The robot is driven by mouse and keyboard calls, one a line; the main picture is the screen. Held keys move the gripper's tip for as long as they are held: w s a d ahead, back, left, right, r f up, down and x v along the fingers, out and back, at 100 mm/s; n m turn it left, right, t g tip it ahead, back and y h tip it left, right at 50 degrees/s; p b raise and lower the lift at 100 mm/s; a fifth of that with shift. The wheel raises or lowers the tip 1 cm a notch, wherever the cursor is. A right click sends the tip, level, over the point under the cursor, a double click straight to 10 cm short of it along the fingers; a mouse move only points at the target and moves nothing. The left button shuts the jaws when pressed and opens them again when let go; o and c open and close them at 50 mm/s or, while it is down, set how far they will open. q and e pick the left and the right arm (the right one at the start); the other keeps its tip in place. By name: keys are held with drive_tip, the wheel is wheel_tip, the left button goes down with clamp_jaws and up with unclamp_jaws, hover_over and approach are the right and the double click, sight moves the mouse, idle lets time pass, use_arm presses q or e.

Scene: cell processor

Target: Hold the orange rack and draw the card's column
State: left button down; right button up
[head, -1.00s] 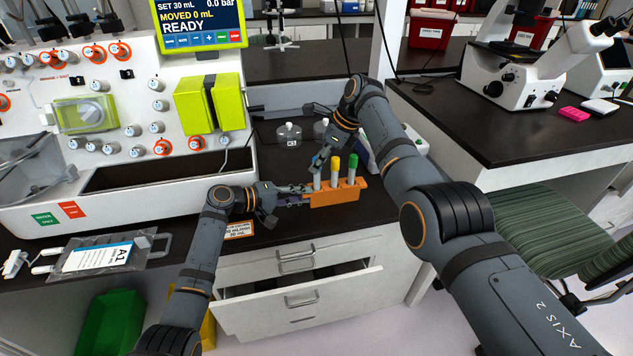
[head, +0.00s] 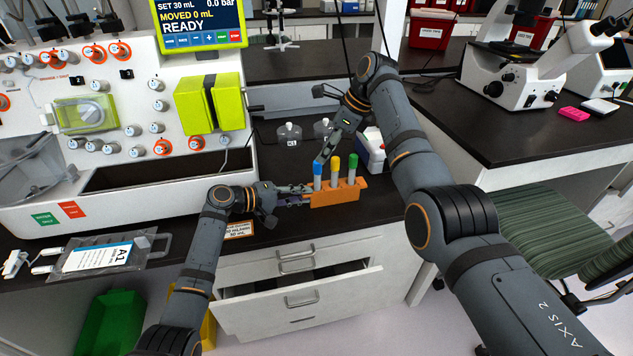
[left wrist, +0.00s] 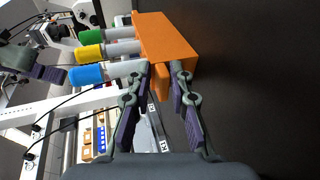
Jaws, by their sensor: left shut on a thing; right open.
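The orange rack (head: 345,195) stands on the dark bench and holds three white columns side by side: blue-capped (head: 318,170), yellow-capped (head: 335,165) and green-capped (head: 352,163). My left gripper (head: 305,195) is shut on the rack's left end; the left wrist view shows its fingers (left wrist: 165,85) on the rack (left wrist: 165,45). My right gripper (head: 326,150) is open just above the blue cap; it also shows at the left of the left wrist view (left wrist: 55,72), apart from the cap. An orange-bordered card (head: 239,230) lies at the bench's front edge; its text is too small to read surely.
The white processor (head: 110,190) with valves and a display stands at the left. Clear bottles (head: 289,135) and a white box (head: 372,150) are behind the rack. A bag labelled A1 (head: 100,257) lies front left. A drawer (head: 300,300) is partly open below.

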use_arm(q)
drive_tip(key=shift+f, duration=0.15)
use_arm(e)
drive_tip(key=v, duration=0.7)
use_arm(q)
drive_tip(key=c, duration=1.1)
unclamp_jaws()
drive_tip(key=v, duration=1.1)
drive_tip(key=shift+a, duration=0.1)
drive_tip(key=shift+s+a+r, duration=0.25)
drive_tip(key=shift+a, duration=0.05)
